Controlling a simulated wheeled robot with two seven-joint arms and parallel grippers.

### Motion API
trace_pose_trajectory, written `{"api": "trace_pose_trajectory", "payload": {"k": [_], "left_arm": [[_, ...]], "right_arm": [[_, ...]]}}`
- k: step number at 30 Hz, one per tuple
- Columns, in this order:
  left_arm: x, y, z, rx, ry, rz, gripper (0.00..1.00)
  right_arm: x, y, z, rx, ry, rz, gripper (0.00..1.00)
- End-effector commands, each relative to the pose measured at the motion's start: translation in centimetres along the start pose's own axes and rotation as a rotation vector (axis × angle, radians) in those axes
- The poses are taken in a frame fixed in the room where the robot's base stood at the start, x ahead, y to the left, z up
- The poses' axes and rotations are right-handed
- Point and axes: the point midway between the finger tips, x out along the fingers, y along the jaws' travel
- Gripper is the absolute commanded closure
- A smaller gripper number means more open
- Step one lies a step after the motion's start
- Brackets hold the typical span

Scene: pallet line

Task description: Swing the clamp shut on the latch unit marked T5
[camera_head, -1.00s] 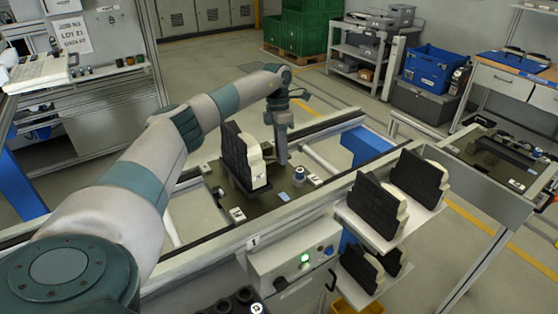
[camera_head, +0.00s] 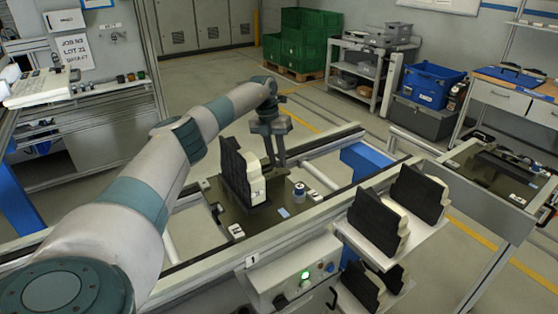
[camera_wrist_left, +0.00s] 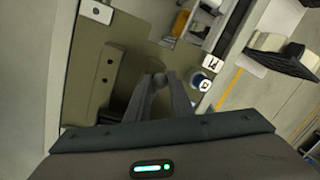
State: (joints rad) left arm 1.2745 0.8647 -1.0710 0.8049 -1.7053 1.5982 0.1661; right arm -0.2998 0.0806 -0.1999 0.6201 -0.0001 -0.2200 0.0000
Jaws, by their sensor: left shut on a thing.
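A dark plate (camera_head: 262,220) lies on the line, carrying a tall black-and-cream block (camera_head: 240,172) and a small round white part with a blue top (camera_head: 299,190). My left gripper (camera_head: 275,163) is just behind and right of the block, fingers pointing down. In the left wrist view its fingertips (camera_wrist_left: 160,82) are closed on a small dark round knob (camera_wrist_left: 160,80), probably the clamp's handle. The rest of the clamp is hidden. The round part (camera_wrist_left: 201,82) shows right of the fingers, beside a white label (camera_wrist_left: 212,62). I cannot read a T5 mark. My right gripper is out of view.
More black-and-cream blocks (camera_head: 417,193) stand on a white shelf at the right front. A control box (camera_head: 300,272) with a green light is at the front. Line rails (camera_head: 310,222) border the plate. Green crates (camera_head: 306,40) stand far back.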

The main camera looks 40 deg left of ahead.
Motion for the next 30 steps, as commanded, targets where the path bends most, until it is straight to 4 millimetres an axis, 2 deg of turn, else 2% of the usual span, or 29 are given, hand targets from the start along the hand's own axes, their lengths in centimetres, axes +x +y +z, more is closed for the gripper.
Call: {"api": "trace_pose_trajectory", "payload": {"k": [17, 18, 20, 30], "left_arm": [[-0.16, 0.32, 0.2, -0.047, -0.011, -0.001, 1.0], [-0.16, 0.32, 0.2, -0.047, -0.011, -0.001, 0.75], [-0.15, 0.32, 0.19, -0.047, -0.011, -0.001, 0.61], [-0.14, 0.33, 0.18, -0.046, -0.01, 0.0, 0.61]], "right_arm": [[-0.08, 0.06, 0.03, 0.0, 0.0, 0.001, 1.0], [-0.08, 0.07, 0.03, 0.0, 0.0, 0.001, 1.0], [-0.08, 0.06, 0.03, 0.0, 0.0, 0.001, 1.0], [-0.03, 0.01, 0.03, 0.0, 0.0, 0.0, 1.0]]}}
